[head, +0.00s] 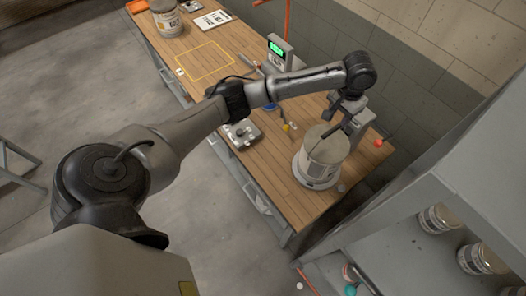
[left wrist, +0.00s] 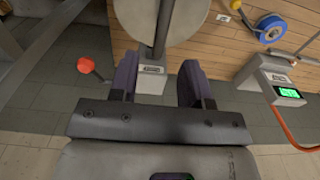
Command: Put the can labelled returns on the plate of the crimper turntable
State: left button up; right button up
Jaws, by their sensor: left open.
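A large pale can (head: 325,152) with a grey lid stands upright on the round plate of the crimper turntable (head: 300,180) at the near right end of the bench. Its label is partly visible but too small to read. The lid (left wrist: 165,12) also shows at the top of the left wrist view. My left gripper (head: 346,112) is above and behind the can, close to the crimper column. In the left wrist view its fingers (left wrist: 160,72) are apart, and nothing is gripped between them. The column (left wrist: 162,35) shows beyond the gap. My right gripper is out of view.
Another can (head: 167,18) stands at the bench's far end, near a yellow outlined square (head: 206,62). A scale with a green display (head: 277,48) stands at the wall side. A red-knobbed lever (head: 378,142) sticks out beside the crimper. A grey shelf with cans (head: 440,218) is at right.

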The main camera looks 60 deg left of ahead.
pick_arm(q)
jog(key=s+d+f+m+t+h, duration=0.1)
jog(key=s+d+f+m, duration=0.3)
jog(key=s+d+f, duration=1.05)
jog(key=s+a+t, duration=0.1)
jog(key=s+t, duration=0.1)
jog(key=s, duration=1.9)
jog(key=shift+f+t+y, duration=0.3)
jog(key=shift+f+y, duration=0.05)
jog(key=shift+y, duration=0.05)
